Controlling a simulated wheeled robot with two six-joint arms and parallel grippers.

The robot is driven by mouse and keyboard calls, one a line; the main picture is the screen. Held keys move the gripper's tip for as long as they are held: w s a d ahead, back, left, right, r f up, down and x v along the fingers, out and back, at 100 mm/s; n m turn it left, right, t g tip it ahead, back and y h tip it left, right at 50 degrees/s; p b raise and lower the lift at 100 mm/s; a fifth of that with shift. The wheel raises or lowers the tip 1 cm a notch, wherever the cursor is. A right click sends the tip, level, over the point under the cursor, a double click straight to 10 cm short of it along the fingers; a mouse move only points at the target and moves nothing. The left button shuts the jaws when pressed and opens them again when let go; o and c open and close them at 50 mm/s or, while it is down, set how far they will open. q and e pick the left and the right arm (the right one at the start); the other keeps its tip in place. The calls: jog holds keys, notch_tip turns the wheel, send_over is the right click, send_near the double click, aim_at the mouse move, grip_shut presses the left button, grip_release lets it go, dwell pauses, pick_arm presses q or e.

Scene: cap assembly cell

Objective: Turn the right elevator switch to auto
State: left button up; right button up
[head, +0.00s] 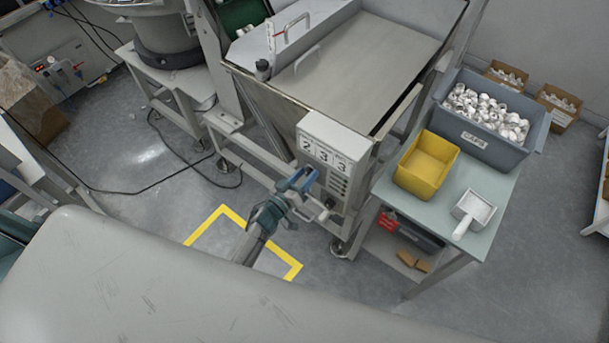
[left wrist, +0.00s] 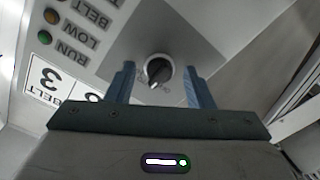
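The switch (left wrist: 158,70) is a round black knob in a pale ring on a grey plate in the left wrist view. Its pointer is aimed toward the bottom of that picture, and the plate's small lettering is not readable. My left gripper (left wrist: 159,78) is open, with one blue finger on each side of the knob and visible gaps between. Whether the fingertips reach past the knob's face I cannot tell. In the head view my left gripper (head: 301,180) is at the control box (head: 334,147); I cannot make out the switch there. My right gripper is not in view.
Indicator lamps (left wrist: 47,37) marked RUN, LOW and BELT are beside the switch. The box is on a steel hopper (head: 375,45). Right of it, a table (head: 480,180) holds a yellow bin (head: 427,165), a grey cap crate (head: 483,142) and a scoop (head: 474,211).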

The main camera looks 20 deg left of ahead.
pick_arm(q)
jog(key=shift+s+a, duration=0.2)
jog(key=shift+s, duration=0.3)
jog(key=b+v, duration=0.2)
jog(key=v, duration=0.7)
jog(key=shift+s, duration=0.35)
jog(key=shift+a, duration=0.1)
